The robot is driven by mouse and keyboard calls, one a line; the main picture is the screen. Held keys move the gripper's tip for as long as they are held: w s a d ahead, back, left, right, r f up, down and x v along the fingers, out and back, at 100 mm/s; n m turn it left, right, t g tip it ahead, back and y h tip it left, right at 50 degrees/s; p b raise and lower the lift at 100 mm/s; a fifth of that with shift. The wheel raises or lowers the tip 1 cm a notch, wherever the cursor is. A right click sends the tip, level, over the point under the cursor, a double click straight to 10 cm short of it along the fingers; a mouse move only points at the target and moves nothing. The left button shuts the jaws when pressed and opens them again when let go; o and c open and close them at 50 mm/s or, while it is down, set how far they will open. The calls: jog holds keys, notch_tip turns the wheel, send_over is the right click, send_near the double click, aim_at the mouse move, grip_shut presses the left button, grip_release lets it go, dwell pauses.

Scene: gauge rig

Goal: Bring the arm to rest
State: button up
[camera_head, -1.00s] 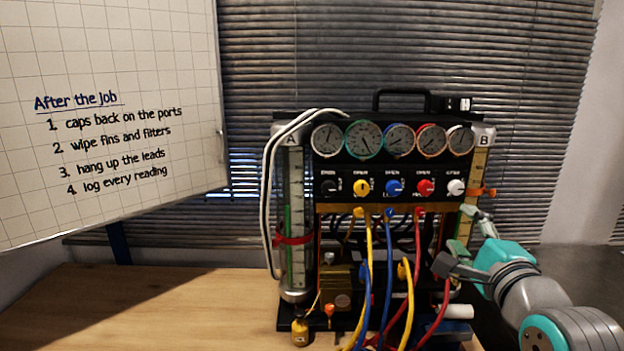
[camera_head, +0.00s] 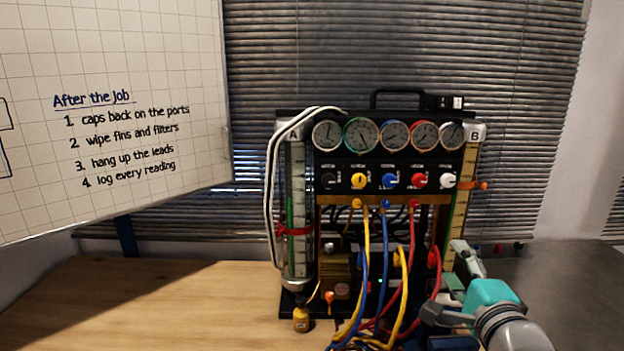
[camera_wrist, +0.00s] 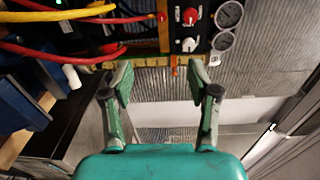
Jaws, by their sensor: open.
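My gripper (camera_head: 443,279) is at the lower right of the head view, in front of the right side of the gauge rig (camera_head: 388,199). Its two fingers stand apart with nothing between them. The wrist view also shows the open gripper (camera_wrist: 160,84), with the rig's gauges, knobs and hoses beyond the fingertips. In the head view the near finger overlaps the rig's lower right part, and I cannot tell how far it stands from it. Most of my arm is out of the picture.
Red, blue and yellow hoses (camera_head: 401,290) hang from the rig's front, left of my gripper. A yellow fitting (camera_head: 301,320) stands at the rig's left foot. The wooden bench (camera_head: 160,300) is clear on the left. A whiteboard (camera_head: 120,200) hangs upper left; blinds (camera_head: 530,120) are behind.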

jog(key=s+a+f+n+g, duration=0.1)
jog(key=s+f+n, duration=0.2)
jog(key=s+f, duration=0.45)
jog(key=s+a+f+n, duration=0.2)
jog(key=s+f, duration=0.2)
jog(key=f, duration=0.6)
jog(key=s+a+f+n+g, duration=0.1)
jog(key=s+f+n, duration=0.2)
jog(key=s+f, duration=0.45)
jog(key=s+f+n, duration=0.2)
jog(key=s+n, duration=0.1)
jog(key=s, duration=0.5)
jog(key=s+a+f+n, duration=0.1)
jog(key=s+n, duration=0.3)
jog(key=s, duration=0.5)
jog(key=s+a+f+n+g, duration=0.1)
jog(key=s+f+n, duration=0.1)
jog(key=s, duration=0.6)
jog(key=shift+s+a+f+n, duration=0.25)
jog(key=shift+s+f+n, duration=0.15)
jog(key=shift+n, duration=0.4)
